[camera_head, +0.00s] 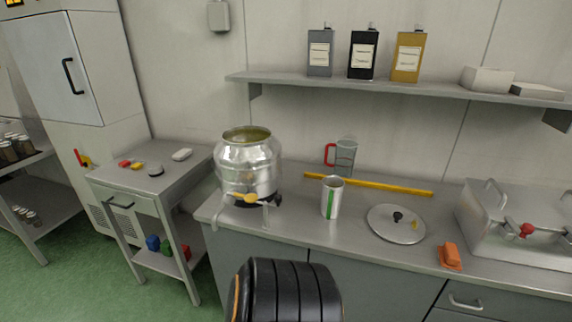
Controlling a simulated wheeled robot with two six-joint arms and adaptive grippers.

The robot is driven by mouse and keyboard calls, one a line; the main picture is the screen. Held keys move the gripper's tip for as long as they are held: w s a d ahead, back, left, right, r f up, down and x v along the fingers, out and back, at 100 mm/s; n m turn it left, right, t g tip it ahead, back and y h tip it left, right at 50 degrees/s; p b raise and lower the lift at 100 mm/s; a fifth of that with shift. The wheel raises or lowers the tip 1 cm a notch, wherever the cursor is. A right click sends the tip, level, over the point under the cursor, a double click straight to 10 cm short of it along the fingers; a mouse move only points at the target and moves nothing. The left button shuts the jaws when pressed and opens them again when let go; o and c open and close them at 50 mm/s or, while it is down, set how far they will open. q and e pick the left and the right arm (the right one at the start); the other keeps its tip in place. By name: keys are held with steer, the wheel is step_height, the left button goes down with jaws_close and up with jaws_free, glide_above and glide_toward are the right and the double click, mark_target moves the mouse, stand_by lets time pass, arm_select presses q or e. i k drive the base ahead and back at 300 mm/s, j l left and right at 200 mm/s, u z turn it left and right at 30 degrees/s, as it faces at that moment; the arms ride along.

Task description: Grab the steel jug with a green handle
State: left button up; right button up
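The steel jug (335,190) stands upright on the counter, right of the large steel vessel. Its green handle (330,204) shows as a vertical green strip on the side facing me. The jug stands free, with nothing touching it that I can see. Neither of my grippers is in view.
A steel vessel (248,165) with a tap stands left. Behind the jug are a red-handled measuring jug (345,155) and a yellow bar (390,187). Counter (355,238) is clear in front.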

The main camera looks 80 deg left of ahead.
mark_target(331, 202)
steer(key=u, duration=2.3)
